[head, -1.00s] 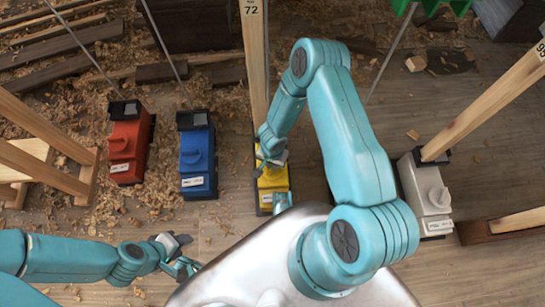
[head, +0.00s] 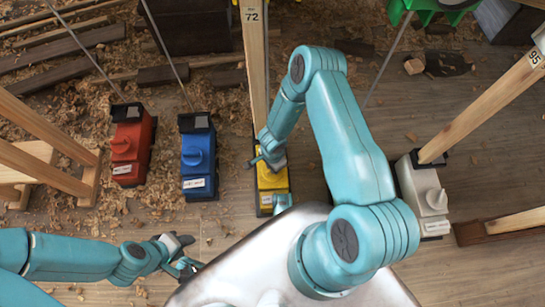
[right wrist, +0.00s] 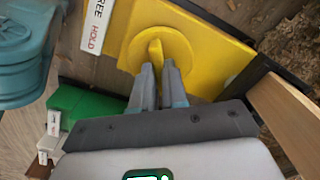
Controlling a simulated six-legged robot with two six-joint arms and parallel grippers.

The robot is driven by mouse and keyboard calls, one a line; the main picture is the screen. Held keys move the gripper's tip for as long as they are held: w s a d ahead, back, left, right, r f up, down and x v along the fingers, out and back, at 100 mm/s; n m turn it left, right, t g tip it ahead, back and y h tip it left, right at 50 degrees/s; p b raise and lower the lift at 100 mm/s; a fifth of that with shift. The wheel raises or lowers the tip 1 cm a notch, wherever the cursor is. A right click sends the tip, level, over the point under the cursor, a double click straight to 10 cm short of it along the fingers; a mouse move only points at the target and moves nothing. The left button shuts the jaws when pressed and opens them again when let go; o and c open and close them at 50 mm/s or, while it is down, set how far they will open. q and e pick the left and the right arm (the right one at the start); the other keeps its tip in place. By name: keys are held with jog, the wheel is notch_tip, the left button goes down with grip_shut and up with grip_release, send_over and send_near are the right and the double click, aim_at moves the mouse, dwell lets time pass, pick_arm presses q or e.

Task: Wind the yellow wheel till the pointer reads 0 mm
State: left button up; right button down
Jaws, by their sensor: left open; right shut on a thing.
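The yellow winch box (head: 272,181) stands on the floor at the foot of a post in the middle of the head view, partly covered by my right arm. In the right wrist view its round yellow wheel (right wrist: 138,40) has a raised grip bar (right wrist: 155,52). My right gripper (right wrist: 157,72) is shut on this bar; it also shows over the box in the head view (head: 270,158). My left gripper (head: 186,256) is open and empty, low at the left, apart from the boxes. I cannot make out a pointer or its scale in either view.
A red box (head: 131,146) and a blue box (head: 197,157) stand to the left, a white box (head: 425,190) to the right. Wooden posts, one marked 72 (head: 254,50), and thin rods slant between them. A FREE/HOLD label (right wrist: 96,25) sits by the wheel. Shavings litter the floor.

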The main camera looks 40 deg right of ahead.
jog(key=m, duration=0.5)
jog(key=shift+p, duration=0.35)
dwell(0.4)
jog(key=c, duration=1.2)
grip_release()
jog(key=shift+o, duration=0.2)
notch_tip(320, 180, up, 16)
jog(key=p, duration=0.7)
jog(key=shift+r+p, duration=0.2)
jog(key=shift+p, duration=0.2)
